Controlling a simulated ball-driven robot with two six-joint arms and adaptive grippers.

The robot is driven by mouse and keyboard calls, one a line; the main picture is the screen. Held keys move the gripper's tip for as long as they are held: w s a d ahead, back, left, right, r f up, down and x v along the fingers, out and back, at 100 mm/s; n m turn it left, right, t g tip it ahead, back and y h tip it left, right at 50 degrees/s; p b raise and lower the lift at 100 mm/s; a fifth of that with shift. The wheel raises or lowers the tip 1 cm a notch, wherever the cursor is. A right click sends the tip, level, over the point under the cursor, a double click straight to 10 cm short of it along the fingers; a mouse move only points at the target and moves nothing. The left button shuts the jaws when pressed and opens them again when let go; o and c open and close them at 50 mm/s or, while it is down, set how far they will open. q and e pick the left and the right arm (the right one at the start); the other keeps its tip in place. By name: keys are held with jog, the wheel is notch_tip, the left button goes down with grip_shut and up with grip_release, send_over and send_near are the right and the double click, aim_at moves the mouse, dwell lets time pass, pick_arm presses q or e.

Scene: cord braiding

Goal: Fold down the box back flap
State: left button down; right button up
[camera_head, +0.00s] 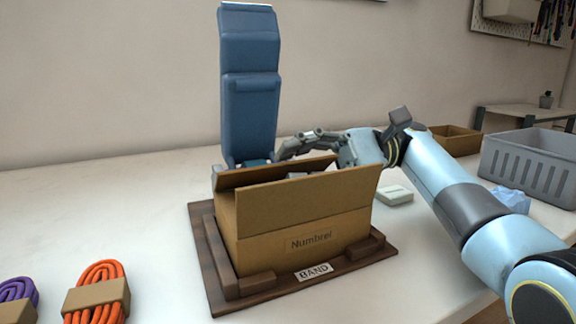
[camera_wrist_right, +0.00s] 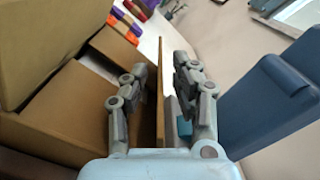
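An open brown cardboard box (camera_head: 300,240) marked "Numbrel" sits in a dark wooden holder (camera_head: 215,270) with a "BAND" label. Its front panel stands upright. My right gripper (camera_head: 284,150) reaches in from the right behind the box, its fingers over the back edge. In the right wrist view, a thin upright cardboard flap (camera_wrist_right: 160,110), seen edge-on, lies between the two spread fingers (camera_wrist_right: 158,75), with gaps visible on both sides. Other flaps (camera_wrist_right: 75,110) show to the left, partly covering the opening. The back flap is mostly hidden in the head view. My left gripper is not in view.
A tall blue upright device (camera_head: 250,90) stands close behind the box; it also fills the right of the wrist view (camera_wrist_right: 270,100). Cord bundles, orange (camera_head: 98,285) and purple (camera_head: 15,295), lie front left. A grey crate (camera_head: 530,165) stands right.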

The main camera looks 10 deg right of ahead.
jog(key=shift+c, duration=0.9)
grip_shut()
jog(key=shift+s+f+n, duration=0.1)
jog(key=shift+f+n, duration=0.05)
jog(key=shift+n, duration=0.25)
jog(key=shift+s, duration=0.1)
jog(key=shift+d+f+n, duration=0.1)
jog(key=shift+n, duration=0.2)
jog(key=shift+o, duration=0.9)
grip_release()
jog(key=shift+d, duration=0.1)
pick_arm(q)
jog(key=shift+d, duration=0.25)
pick_arm(e)
jog(key=v, duration=0.7)
jog(key=shift+d, duration=0.15)
